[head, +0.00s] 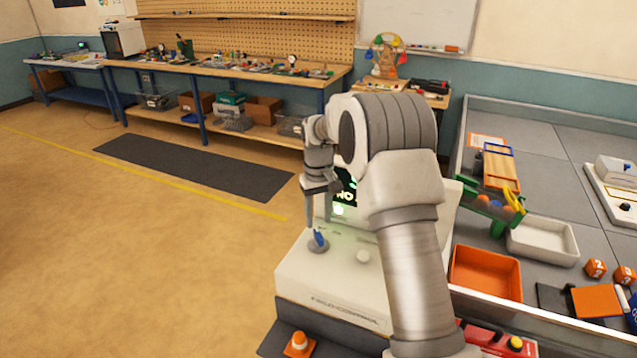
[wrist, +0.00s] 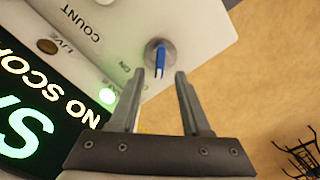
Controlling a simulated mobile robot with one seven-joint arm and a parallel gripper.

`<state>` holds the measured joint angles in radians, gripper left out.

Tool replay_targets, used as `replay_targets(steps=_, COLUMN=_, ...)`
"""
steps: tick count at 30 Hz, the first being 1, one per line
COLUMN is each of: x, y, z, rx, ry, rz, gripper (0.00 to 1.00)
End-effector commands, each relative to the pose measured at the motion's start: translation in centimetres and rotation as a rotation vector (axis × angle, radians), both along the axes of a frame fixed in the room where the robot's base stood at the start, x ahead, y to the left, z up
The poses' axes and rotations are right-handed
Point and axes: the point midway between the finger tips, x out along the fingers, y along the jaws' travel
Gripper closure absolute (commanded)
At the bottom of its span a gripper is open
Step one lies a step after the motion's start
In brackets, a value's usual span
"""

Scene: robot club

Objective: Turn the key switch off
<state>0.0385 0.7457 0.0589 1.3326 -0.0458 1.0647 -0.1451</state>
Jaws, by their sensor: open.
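The key switch is a blue key (head: 319,238) in a round grey base on top of a white console (head: 330,290). In the wrist view the key (wrist: 160,58) stands just beyond my fingertips, roughly centred between them. My gripper (head: 312,218) points down above the key in the head view. In the wrist view my gripper (wrist: 160,74) is open, with its two fingers apart and nothing between them. I cannot tell how far the fingertips are above the key. A green light (wrist: 107,96) glows on the console beside a dark display (wrist: 35,110) with lit text.
A grey-topped table with an orange bin (head: 486,271) and a white tray (head: 542,240) is at the right. Open floor (head: 130,250) lies to the left.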

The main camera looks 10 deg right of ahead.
Motion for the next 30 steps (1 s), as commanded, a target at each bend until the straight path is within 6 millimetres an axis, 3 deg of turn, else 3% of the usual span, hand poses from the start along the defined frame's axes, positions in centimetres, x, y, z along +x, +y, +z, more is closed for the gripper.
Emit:
replay_targets(steps=9, x=0.1, y=0.0, z=8.1, rx=0.000, ry=-0.005, rz=0.001, gripper=0.53)
replay_targets(steps=15, x=0.1, y=0.0, z=11.6, rx=0.000, ry=-0.004, rz=0.001, gripper=0.53)
replay_targets(steps=21, x=0.0, y=0.0, z=12.9, rx=0.000, ry=-0.002, rz=0.001, gripper=0.53)
replay_targets(steps=30, x=0.0, y=0.0, z=13.0, rx=0.000, ry=-0.001, rz=0.001, gripper=0.53)
